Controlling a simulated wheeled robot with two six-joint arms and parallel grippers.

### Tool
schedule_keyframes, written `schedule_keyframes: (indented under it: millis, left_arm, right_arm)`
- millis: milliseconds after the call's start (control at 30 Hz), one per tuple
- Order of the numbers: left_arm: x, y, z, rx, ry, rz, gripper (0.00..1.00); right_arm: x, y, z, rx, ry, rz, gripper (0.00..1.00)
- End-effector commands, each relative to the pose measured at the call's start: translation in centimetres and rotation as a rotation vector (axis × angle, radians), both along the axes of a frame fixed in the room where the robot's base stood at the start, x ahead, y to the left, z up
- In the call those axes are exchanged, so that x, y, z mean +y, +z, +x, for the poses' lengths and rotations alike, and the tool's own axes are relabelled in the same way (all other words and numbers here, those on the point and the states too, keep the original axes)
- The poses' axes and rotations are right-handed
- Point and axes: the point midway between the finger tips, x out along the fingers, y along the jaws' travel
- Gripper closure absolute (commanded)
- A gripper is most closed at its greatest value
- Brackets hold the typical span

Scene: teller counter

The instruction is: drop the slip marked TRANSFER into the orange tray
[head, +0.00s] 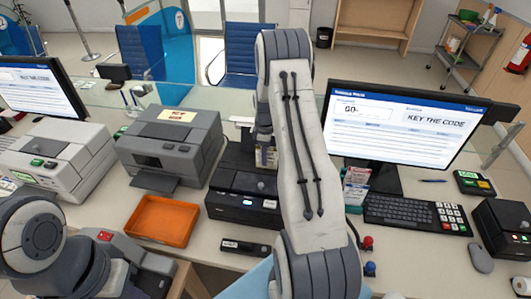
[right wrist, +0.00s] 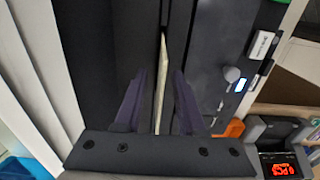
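The orange tray (head: 160,222) sits empty on the counter, left of the black slip device (head: 240,190). My right gripper (head: 264,138) is above the back of that device, largely hidden behind my own arm. In the right wrist view my right gripper (right wrist: 160,88) is open. A thin cream slip (right wrist: 161,65) stands edge-on between its fingers, with a gap on both sides. A pale slip (head: 266,158) shows beside my arm in the head view. Its marking is not readable, so I cannot tell if it says TRANSFER. My left gripper is out of view.
Grey machines (head: 172,145) stand behind and left of the tray. A monitor (head: 405,125), keyboard (head: 415,212) and small card holder (head: 355,188) are on the right. A small black device (head: 244,247) lies in front of the slip device. A glass screen runs along the back.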

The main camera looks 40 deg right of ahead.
Motion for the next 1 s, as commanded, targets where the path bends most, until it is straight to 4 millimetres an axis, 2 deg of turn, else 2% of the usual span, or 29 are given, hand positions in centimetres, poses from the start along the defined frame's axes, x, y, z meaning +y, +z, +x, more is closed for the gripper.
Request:
schedule_keyframes:
  millis: [33, 67, 133, 167, 567, 1000]
  left_arm:
    - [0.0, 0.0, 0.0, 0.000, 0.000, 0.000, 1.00]
    - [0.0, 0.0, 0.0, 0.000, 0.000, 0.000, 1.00]
    - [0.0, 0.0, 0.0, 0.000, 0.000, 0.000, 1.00]
    - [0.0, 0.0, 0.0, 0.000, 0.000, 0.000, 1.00]
    - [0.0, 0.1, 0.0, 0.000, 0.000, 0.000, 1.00]
    - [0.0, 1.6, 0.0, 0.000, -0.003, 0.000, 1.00]
  right_arm:
    - [0.0, 0.0, 0.0, 0.000, 0.000, 0.000, 0.61]
    - [0.0, 0.0, 0.0, 0.000, 0.000, 0.000, 0.69]
    - [0.0, 0.0, 0.0, 0.000, 0.000, 0.000, 0.96]
    - [0.0, 0.0, 0.0, 0.000, 0.000, 0.000, 1.00]
    - [0.0, 0.2, 0.0, -0.001, 0.000, -0.001, 1.00]
    - [0.0, 2.3, 0.0, -0.001, 0.000, 0.000, 1.00]
